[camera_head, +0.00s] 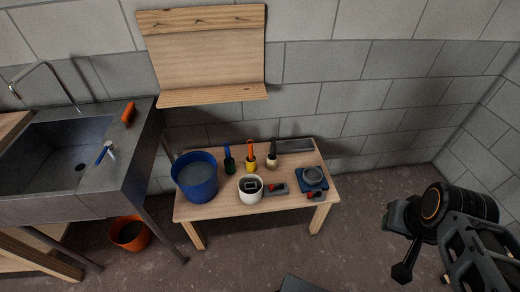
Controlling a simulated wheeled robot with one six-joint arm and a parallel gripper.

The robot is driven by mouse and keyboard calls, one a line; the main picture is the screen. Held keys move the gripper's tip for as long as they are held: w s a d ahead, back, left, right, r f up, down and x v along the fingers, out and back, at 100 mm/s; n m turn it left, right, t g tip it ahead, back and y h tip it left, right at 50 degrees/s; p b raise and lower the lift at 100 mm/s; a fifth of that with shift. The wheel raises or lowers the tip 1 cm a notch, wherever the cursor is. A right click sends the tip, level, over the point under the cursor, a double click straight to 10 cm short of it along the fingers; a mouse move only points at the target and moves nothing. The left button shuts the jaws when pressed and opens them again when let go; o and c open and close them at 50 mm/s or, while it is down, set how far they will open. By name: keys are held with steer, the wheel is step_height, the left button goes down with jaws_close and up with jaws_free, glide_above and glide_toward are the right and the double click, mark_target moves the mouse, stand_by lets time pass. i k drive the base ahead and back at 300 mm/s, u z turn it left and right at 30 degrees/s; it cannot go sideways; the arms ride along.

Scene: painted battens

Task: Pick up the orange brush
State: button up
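An orange, elongated object (128,113) lies on the right rim of the metal sink, near the wall; it may be the orange brush, but its bristles are too small to make out. My gripper (402,262) is at the lower right, over the floor, well to the right of the table and far from the sink. It is dark and turned so that its fingers do not show clearly. I see nothing held in it.
The low wooden table (217,212) carries a blue bucket (196,185), a white pot (250,195) and a blue device (312,179). A blue-handled tool (103,154) lies on the sink (140,150). An orange bucket (130,234) stands below.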

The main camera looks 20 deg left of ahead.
mark_target(250, 152)
steer(key=u, duration=0.3)
steer(key=i, duration=0.8)
steer(key=u, duration=1.2)
steer(key=i, duration=0.6)
steer(key=u, duration=0.55)
